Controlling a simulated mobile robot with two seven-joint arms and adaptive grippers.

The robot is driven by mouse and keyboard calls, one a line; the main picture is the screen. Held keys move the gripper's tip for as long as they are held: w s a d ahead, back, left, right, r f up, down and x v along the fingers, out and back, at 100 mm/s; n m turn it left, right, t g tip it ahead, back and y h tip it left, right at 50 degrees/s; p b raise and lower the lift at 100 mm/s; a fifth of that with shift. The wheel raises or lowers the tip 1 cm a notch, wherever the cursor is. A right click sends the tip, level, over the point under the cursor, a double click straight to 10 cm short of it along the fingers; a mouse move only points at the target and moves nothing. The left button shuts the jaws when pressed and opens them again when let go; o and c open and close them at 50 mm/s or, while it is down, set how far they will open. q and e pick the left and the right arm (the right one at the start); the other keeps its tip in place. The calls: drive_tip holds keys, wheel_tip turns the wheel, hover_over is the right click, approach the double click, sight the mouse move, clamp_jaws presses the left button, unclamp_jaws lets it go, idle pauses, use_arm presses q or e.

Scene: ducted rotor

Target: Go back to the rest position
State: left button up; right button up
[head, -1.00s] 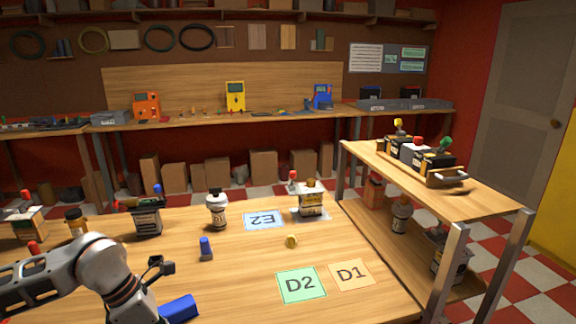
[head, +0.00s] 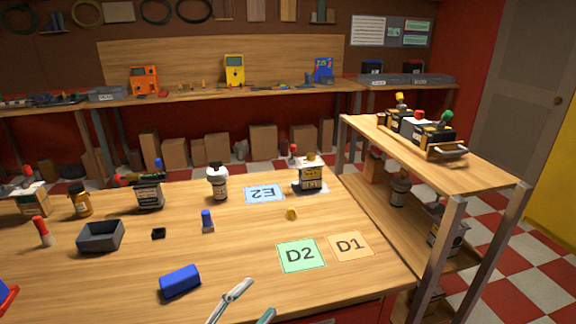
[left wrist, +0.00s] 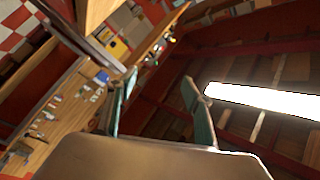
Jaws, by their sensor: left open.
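My left gripper (head: 252,301) shows at the bottom edge of the head view, with its fingers apart and nothing between them. It is low in front of the table's near side, right of the blue block (head: 180,281). In the left wrist view the two teal fingers of the gripper (left wrist: 158,92) stand wide apart and empty, with the room tilted behind them. My right gripper is in neither view.
The wooden table (head: 130,265) carries a grey tray (head: 101,236), several bottles, and mats E2 (head: 264,194), D2 (head: 300,256) and D1 (head: 350,246). A two-level shelf stand (head: 480,180) stands at the right.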

use_arm(q)
drive_tip(key=s+a+f+n+g+y, duration=0.1)
drive_tip(key=s+a+f+n+y, duration=0.2)
drive_tip(key=f, duration=0.5)
drive_tip(key=s+a+f+n+g+y, duration=0.2)
drive_tip(key=s+a+f+n, duration=0.3)
drive_tip(key=f, duration=0.3)
drive_tip(key=s+a+f+n+g+y, duration=0.1)
drive_tip(key=s+a+f+n+y, duration=0.3)
drive_tip(key=f, duration=0.4)
drive_tip(key=shift+s+a+f+n+g+y, duration=0.3)
drive_tip(key=shift+s+a+f+n, duration=0.15)
drive_tip(key=shift+s+n, duration=0.25)
